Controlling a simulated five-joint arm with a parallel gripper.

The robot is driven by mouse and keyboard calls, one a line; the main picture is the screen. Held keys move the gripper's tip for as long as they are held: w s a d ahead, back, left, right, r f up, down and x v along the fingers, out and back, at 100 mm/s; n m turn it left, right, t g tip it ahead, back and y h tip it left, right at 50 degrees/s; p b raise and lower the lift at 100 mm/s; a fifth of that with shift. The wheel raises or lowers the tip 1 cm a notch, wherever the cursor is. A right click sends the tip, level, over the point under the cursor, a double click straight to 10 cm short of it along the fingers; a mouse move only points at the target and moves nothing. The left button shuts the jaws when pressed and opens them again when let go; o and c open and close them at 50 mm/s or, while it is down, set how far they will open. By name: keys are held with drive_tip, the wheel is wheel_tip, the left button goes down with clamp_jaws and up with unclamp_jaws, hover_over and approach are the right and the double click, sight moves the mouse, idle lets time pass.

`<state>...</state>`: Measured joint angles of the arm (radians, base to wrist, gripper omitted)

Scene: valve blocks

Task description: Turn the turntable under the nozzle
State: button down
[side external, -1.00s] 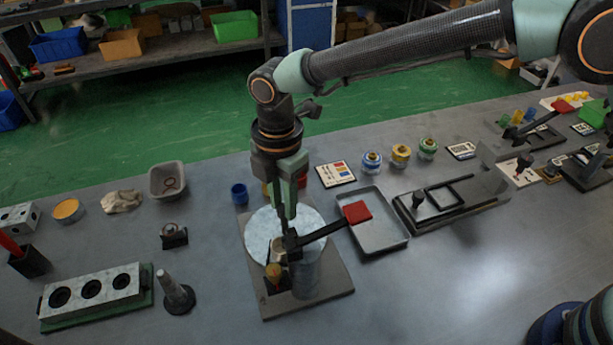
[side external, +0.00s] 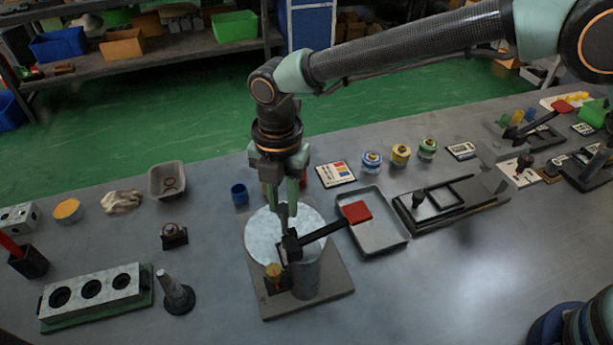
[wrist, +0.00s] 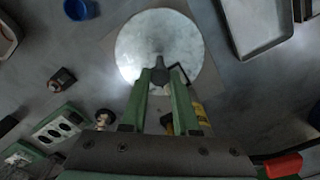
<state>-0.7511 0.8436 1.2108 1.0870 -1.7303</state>
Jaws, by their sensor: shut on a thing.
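The turntable (side external: 263,230) is a pale grey round disc on a dark square base plate (side external: 335,283). In the wrist view the disc (wrist: 150,35) lies just beyond my fingertips. My gripper (side external: 283,208) points down over the disc, its green fingers also showing in the wrist view (wrist: 161,73). It is shut on a small dark peg (wrist: 160,63) that stands on the disc. A black bar with a red pad (side external: 357,212) reaches over the disc from the right and ends in a dark block (side external: 291,244) beside my fingers. I cannot clearly make out the nozzle tip.
A grey cylinder (side external: 305,278) and a yellow-topped piece (side external: 273,271) stand at the plate's front. A grey tray (side external: 378,236) is close on the right.

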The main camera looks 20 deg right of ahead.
drive_tip(key=shift+a+r, duration=0.15)
drive_tip(key=shift+r, duration=0.05)
idle(0.4)
drive_tip(key=c, duration=0.8)
unclamp_jaws()
drive_tip(key=shift+o, duration=0.7)
drive_tip(key=shift+f, duration=0.1)
wheel_tip(320, 180, up, 12)
